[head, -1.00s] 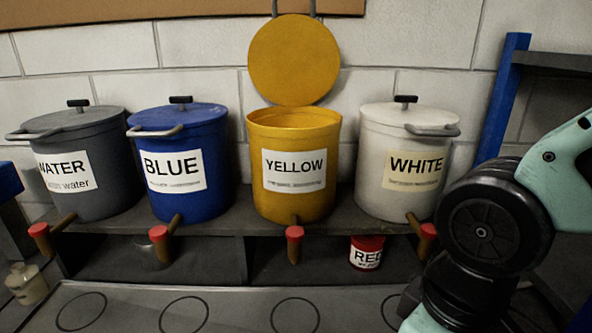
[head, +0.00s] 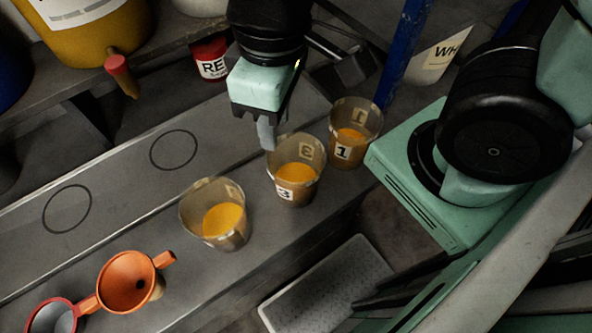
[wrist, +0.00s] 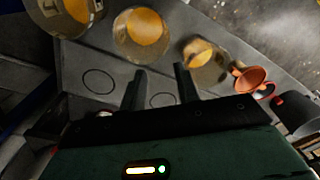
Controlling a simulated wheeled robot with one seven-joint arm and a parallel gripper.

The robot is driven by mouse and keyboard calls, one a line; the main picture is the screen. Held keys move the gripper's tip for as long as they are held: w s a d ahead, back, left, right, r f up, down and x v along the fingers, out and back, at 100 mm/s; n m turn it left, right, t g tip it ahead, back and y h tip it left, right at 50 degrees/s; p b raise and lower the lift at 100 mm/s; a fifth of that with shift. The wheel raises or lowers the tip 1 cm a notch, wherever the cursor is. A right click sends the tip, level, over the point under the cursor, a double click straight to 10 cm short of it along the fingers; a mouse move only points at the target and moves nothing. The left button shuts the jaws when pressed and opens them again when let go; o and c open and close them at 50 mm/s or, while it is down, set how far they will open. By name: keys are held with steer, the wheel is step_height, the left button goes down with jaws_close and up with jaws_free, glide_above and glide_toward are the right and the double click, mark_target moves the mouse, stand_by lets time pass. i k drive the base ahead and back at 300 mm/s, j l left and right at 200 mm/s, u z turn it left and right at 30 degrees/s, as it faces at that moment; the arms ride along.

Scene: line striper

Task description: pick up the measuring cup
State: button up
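Three clear cups of yellow-orange contents stand in a row on the grey bench; I cannot tell which is called the measuring cup. One cup marked 3 (head: 297,180) is in the middle, one marked 1 (head: 352,140) is to its right, and a third cup (head: 218,222) is to its left. My gripper (head: 268,132) is just behind the middle cup in the head view, pointing down. In the wrist view my gripper (wrist: 161,84) has its fingers apart with nothing between them. The middle cup (wrist: 142,34) and third cup (wrist: 204,62) lie beyond the fingertips.
An orange funnel (head: 127,281) and a red-rimmed round vessel (head: 53,317) sit at the lower left. The bench (head: 120,200) has drawn circles and is clear behind the third cup. A red tin (head: 210,60) and the yellow bucket (head: 85,35) are at the back.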

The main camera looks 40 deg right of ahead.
mark_target(295, 169)
steer(key=k+l, duration=0.9)
steer(key=k, duration=0.15)
steer(key=l+u, duration=0.05)
steer(key=l, duration=0.05)
